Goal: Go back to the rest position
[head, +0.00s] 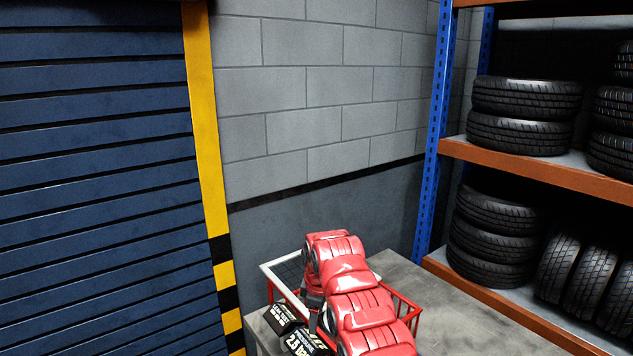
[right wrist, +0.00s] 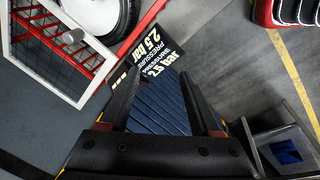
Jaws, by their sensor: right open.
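My right arm, with red shells, reaches over the grey table (head: 440,290) in the head view. Its gripper (head: 311,301) is small and mostly hidden by the arm there. In the right wrist view the right gripper (right wrist: 163,88) shows two dark fingers spread apart, with nothing held between them. Blue slats show through the gap. Black signs with "2.5 bar" lettering (right wrist: 152,58) lie just beyond the fingertips; they also show beside the arm in the head view (head: 283,318). My left gripper is in neither view.
A red wire basket with a white-framed panel (right wrist: 60,48) stands close to the right gripper, beside a white wheel rim (right wrist: 92,14). A rack (head: 540,163) with several tyres stands at the right. A blue shutter (head: 95,150) is at the left.

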